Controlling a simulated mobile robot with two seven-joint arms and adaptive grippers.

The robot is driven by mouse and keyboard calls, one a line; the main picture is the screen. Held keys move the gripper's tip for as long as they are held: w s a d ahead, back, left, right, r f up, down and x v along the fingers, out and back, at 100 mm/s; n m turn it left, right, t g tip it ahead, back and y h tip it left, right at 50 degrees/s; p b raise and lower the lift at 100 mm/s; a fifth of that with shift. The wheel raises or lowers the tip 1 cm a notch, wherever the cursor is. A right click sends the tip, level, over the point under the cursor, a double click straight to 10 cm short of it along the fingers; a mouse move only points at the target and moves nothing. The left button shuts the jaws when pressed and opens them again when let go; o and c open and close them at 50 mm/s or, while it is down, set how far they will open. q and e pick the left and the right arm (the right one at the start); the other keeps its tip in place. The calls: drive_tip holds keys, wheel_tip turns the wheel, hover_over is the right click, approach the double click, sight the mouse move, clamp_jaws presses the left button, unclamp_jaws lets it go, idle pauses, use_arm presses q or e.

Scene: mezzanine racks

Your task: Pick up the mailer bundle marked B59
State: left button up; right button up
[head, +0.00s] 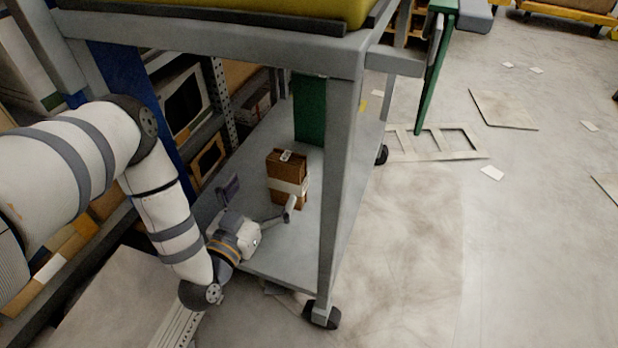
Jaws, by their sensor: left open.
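A brown bundle (286,168) with a pale band around it stands upright on the lower shelf (265,258) of a grey cart. A small white label is on its top, too small to read, so I cannot tell whether it is marked B59. My left gripper (260,199) is open over the lower shelf, on the near left side of the bundle. One finger is close in front of the bundle's lower part; whether it touches cannot be told. The other finger is off to the left. Nothing is between the fingers. My right gripper is not in view.
A grey cart post (340,190) rises just right of the bundle, and the cart's upper deck (220,42) is above. Racks with boxes (186,98) stand at the left. Flat cardboard (503,109) and a pale frame (440,143) lie on the open floor at right.

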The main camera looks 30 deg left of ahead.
sight(282, 165)
use_arm(q)
drive_tip(key=b+x, duration=0.1)
drive_tip(key=x, duration=0.2)
drive_tip(key=b+x, duration=0.2)
drive_tip(key=x, duration=0.2)
drive_tip(key=b+x, duration=0.1)
drive_tip(key=x, duration=0.2)
drive_tip(key=shift+w+d+f, duration=0.2)
drive_tip(key=shift+w+f, duration=0.15)
drive_tip(key=shift+f, duration=0.05)
drive_tip(key=shift+w+r, duration=0.15)
drive_tip(key=shift+w, duration=0.15)
drive_tip(key=c, duration=1.6)
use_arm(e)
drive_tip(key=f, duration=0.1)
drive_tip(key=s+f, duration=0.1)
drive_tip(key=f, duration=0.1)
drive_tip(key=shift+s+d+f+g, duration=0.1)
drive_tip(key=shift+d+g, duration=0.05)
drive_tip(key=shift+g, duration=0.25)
